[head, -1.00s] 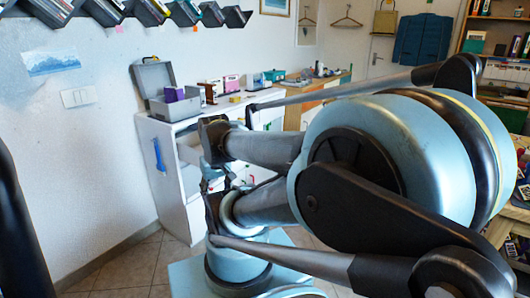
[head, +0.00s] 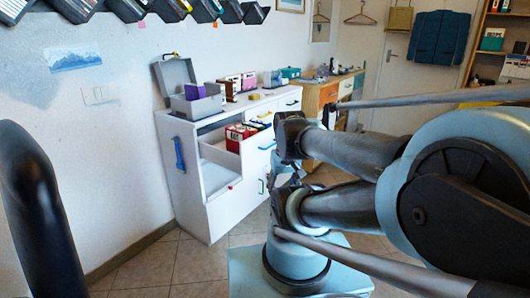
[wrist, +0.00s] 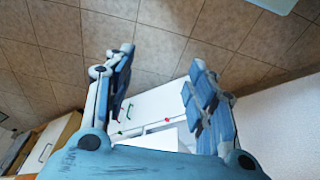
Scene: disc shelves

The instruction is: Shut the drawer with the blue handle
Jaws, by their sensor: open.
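A white cabinet (head: 182,205) stands against the left wall in the head view. A small blue handle (head: 267,146) shows on its front, on a white drawer beside my arm. How far this drawer stands out is hard to tell, as my arm covers part of the front. In the wrist view my gripper (wrist: 162,57) is open and empty, its fingers spread apart over tiled floor. White drawer fronts (wrist: 148,104) lie beyond and between the fingers, with a small green and a small red spot on them. No contact shows.
An open compartment holds red boxes (head: 238,134). A green handle (head: 262,186) sits lower down. A grey open box (head: 197,104) stands on top. A wooden cabinet (head: 322,98) adjoins. Tiled floor in front is free.

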